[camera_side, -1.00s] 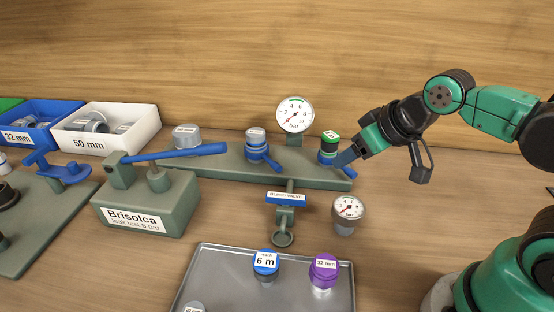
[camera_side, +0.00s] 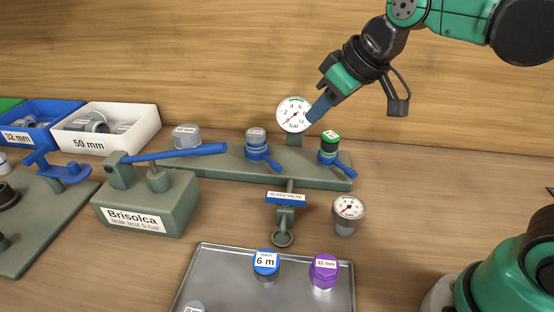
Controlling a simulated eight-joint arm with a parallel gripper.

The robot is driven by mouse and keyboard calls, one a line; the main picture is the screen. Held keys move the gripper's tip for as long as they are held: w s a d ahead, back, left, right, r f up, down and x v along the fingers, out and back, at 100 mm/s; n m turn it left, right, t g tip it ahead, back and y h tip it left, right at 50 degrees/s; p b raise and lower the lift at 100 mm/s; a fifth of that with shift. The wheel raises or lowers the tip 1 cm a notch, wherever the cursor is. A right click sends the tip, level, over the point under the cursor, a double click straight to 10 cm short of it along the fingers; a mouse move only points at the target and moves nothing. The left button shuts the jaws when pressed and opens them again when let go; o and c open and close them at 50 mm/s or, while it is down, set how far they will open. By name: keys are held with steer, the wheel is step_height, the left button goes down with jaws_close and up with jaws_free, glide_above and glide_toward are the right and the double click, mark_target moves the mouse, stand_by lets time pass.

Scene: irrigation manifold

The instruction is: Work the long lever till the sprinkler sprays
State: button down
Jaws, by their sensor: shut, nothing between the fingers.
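My gripper (camera_side: 310,119) is shut and empty. It is in the air in front of the round pressure gauge (camera_side: 293,112), well to the right of the lever and apart from it. A green-capped sprinkler head (camera_side: 331,141) stands on the right end of the green manifold (camera_side: 220,165), with a blue handle (camera_side: 337,158) below it. No spray shows.
A grey-capped outlet (camera_side: 256,137) with a blue handle and a grey cap (camera_side: 187,134) are also on the manifold. A bleed valve (camera_side: 286,198), small gauge (camera_side: 348,211) and tray (camera_side: 215,262) with caps lie in front. Bins (camera_side: 150,120) stand back left.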

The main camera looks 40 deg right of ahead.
steer(key=w+a+r+n+g+y, duration=0.2)
steer(key=w+a+r+n, duration=0.3)
steer(key=a+r, duration=0.5)
steer(key=shift+w+n+y, duration=0.15)
steer(key=shift+n+y, duration=0.25)
steer(key=shift+n, duration=0.1)
glide_above(215, 143)
steer(key=f, duration=0.8)
steer(key=shift+w+a, duration=0.25)
step_height(215, 143, down, 3)
steer(key=shift+s+d+f, duration=0.1)
steer(key=shift+s+f, duration=0.05)
steer(key=shift+f, duration=0.05)
steer(key=shift+s+d+f, duration=0.1)
steer(key=shift+d+f, duration=0.05)
steer(key=shift+f, duration=0.4)
